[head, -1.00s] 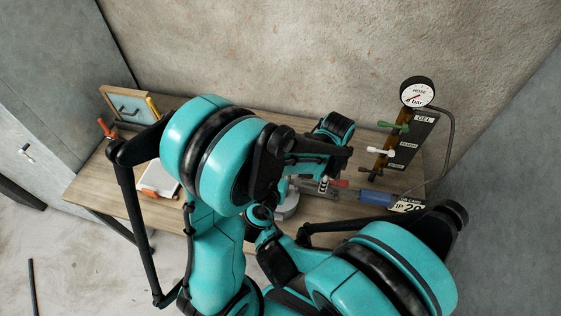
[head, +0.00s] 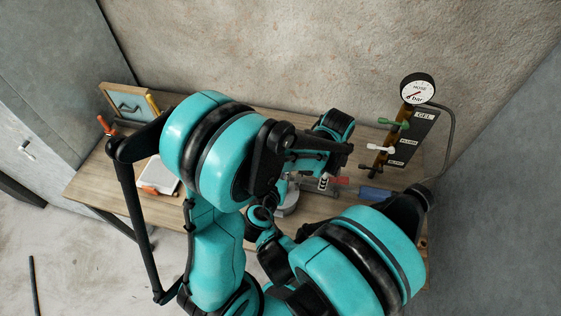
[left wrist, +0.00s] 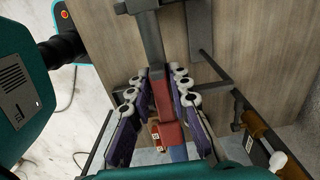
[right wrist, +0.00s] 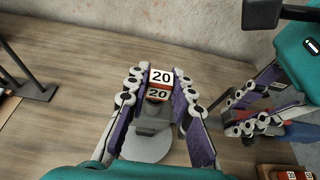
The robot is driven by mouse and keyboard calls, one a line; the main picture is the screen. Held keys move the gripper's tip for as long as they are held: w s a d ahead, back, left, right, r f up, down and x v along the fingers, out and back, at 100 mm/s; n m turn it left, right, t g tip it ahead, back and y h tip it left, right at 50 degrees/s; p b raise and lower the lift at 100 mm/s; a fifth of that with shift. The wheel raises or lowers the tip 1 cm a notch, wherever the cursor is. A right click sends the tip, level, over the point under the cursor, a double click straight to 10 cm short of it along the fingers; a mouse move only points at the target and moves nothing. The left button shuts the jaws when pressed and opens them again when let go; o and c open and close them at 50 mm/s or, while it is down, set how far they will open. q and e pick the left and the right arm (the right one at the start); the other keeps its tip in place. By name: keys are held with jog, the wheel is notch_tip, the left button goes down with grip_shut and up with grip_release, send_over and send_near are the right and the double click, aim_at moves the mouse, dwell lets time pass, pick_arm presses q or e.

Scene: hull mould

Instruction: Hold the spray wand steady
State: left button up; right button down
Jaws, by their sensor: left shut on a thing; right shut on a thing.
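The spray wand seems to be the grey bar with a red part (left wrist: 166,100) in the left wrist view. My left gripper (left wrist: 160,84) is shut on it, with purple pads on both sides of the red part. In the head view a red piece (head: 341,181) shows beside my left gripper (head: 330,160). My right gripper (right wrist: 159,86) is shut on a small piece with white "20" labels (right wrist: 161,77), above a grey stand with a round base (right wrist: 148,145). My arms hide the right gripper in the head view.
A panel (head: 410,140) with valve handles and a pressure gauge (head: 417,87) stands at the table's right. A blue cylinder (head: 375,194) lies in front of it. A white board (head: 160,177) and a framed box (head: 127,103) are at the left of the wooden table (head: 95,185).

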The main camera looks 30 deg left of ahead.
jog(key=shift+f, duration=0.45)
jog(key=c, duration=1.2)
grip_release()
notch_tip(320, 180, up, 8)
jog(key=shift+r, duration=0.25)
jog(key=s+d+n+y, duration=0.2)
jog(key=s+d, duration=0.4)
jog(key=d, duration=0.1)
jog(key=w+d+m+h, duration=0.2)
jog(key=w+d, duration=0.2)
jog(key=d, duration=0.4)
jog(key=w+d+m+h, duration=0.2)
jog(key=w+d+h, duration=0.1)
jog(key=d, duration=0.5)
jog(key=w+d+m+h, duration=0.2)
jog(key=w+d, duration=0.3)
jog(key=d, duration=0.2)
jog(key=shift+w+d+r+m, duration=0.3)
jog(key=shift+w+d+r, duration=0.05)
jog(key=shift+w+d, duration=0.05)
